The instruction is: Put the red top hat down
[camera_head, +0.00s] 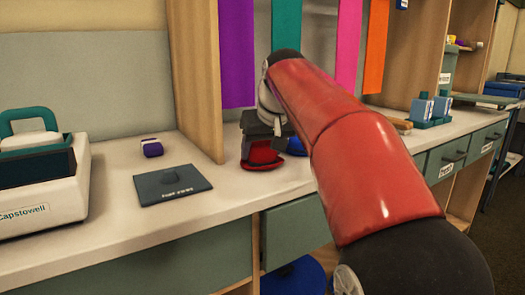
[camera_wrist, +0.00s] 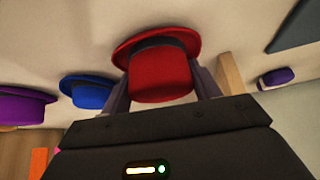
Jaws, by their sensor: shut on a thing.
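The red top hat (camera_wrist: 160,75) has a dark band and is held between the two fingers of my gripper (camera_wrist: 160,88) in the wrist view. In the head view the red hat (camera_head: 262,155) is below my gripper (camera_head: 264,138), at or just above the counter (camera_head: 215,185). I cannot tell whether its brim touches the surface. My gripper is shut on the hat's crown. My arm hides part of the counter behind it.
A blue hat (camera_wrist: 88,92) and a purple hat (camera_wrist: 22,105) stand beside the red one. A dark flat mat (camera_head: 172,184), a small purple-and-white object (camera_head: 152,147) and a white machine (camera_head: 42,185) are to the left. A wooden divider (camera_head: 196,75) rises behind.

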